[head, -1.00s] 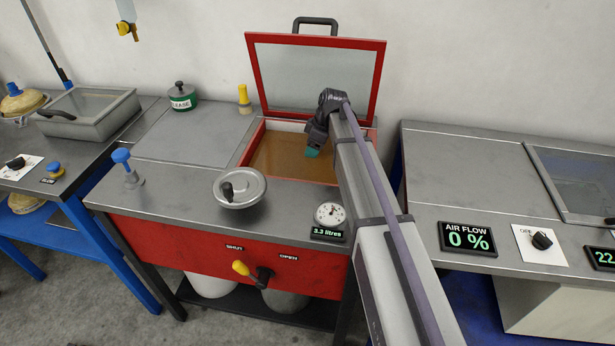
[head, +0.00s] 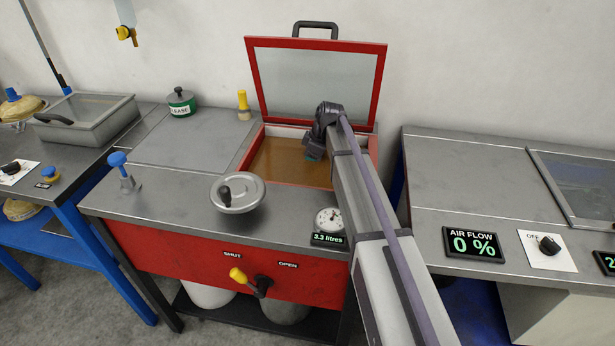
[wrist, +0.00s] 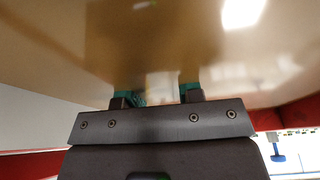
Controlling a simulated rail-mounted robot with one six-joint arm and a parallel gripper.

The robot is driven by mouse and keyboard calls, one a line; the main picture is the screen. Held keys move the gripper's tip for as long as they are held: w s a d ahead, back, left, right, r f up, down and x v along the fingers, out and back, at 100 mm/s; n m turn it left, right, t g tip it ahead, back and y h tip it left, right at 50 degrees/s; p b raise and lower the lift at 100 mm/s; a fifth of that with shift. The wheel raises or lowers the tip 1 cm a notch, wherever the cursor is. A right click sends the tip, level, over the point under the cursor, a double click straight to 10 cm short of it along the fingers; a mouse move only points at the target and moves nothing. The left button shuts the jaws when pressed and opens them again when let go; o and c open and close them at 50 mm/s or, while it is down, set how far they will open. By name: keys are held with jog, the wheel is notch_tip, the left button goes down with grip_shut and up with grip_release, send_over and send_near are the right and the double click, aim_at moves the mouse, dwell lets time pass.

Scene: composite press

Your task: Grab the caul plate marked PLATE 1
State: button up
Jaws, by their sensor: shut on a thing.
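My gripper (head: 312,157) reaches down into the open red-rimmed tank (head: 244,160) with brown contents (head: 285,160). In the wrist view my gripper's green-tipped fingers (wrist: 159,94) stand apart, close against or in the glossy brown surface (wrist: 60,55). They are shut on a pale thing (wrist: 161,86) whose outline is blurred, and I cannot tell what it is. No marking PLATE 1 is readable in any view, so I cannot pick out that caul plate.
The framed lid (head: 315,78) stands raised behind the tank. A handwheel (head: 238,192), a gauge (head: 328,220) and a yellow-handled valve (head: 238,275) are at the front. A green RELEASE pot (head: 181,102) and a yellow-handled brush (head: 243,104) stand behind, left. The bench top (head: 190,140) left of the tank is clear.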

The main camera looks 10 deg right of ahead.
aim_at(309, 177)
grip_shut()
jog(key=shift+r+p, duration=0.6)
jog(key=s, duration=0.1)
jog(key=s+a, duration=0.1)
jog(key=s+r+p, duration=0.1)
jog(key=s, duration=0.1)
jog(key=shift+a, duration=0.3)
notch_tip(309, 177, up, 13)
jog(key=p, duration=1.3)
jog(key=shift+w, duration=0.15)
jog(key=shift+f, duration=0.1)
